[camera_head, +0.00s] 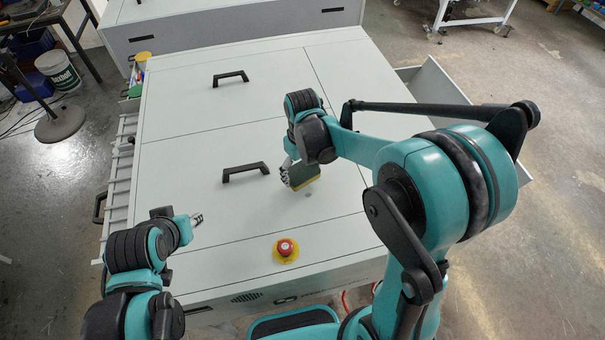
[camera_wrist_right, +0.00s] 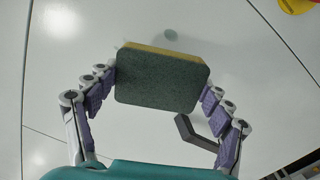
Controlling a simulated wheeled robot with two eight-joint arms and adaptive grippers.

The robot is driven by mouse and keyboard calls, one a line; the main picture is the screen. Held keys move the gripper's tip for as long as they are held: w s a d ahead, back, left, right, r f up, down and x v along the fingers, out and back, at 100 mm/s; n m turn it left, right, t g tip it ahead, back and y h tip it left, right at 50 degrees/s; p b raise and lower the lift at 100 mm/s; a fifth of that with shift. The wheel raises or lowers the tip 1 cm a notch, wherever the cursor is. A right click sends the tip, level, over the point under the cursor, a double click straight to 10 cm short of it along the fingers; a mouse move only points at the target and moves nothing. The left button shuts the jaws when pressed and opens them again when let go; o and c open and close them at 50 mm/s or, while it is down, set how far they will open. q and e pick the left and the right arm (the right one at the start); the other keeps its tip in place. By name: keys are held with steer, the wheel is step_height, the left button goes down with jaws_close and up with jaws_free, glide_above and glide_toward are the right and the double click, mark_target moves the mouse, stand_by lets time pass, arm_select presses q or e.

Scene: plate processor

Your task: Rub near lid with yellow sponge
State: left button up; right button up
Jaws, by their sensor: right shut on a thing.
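The near lid (camera_head: 200,200) is a flat pale grey panel with a black handle (camera_head: 246,171). My right gripper (camera_head: 299,175) is over its right part, right of the handle. It is shut on the yellow sponge (camera_head: 304,180), which has a dark green pad on one side. In the right wrist view the sponge (camera_wrist_right: 160,82) sits between both purple-padded fingers, green side towards the camera, yellow edge beyond. I cannot tell whether the sponge touches the lid. My left gripper (camera_head: 196,219) is above the lid's left front edge, and its fingers are too small to judge.
A red emergency button (camera_head: 286,247) on a yellow base stands on the front strip of the machine. The far lid (camera_head: 190,100) has its own black handle (camera_head: 230,77). A white bucket (camera_head: 57,70) stands on the floor at left. The near lid's middle is clear.

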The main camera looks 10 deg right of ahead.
mark_target(301, 171)
steer(key=r, duration=0.1)
steer(key=p, duration=0.1)
steer(key=r, duration=0.1)
steer(key=shift+a+r+p, duration=0.25)
steer(key=shift+r+p, duration=0.05)
steer(key=shift+r, duration=0.05)
steer(key=shift+d+r+p, duration=0.15)
steer(key=shift+r+p, duration=0.3)
steer(key=shift+r, duration=0.35)
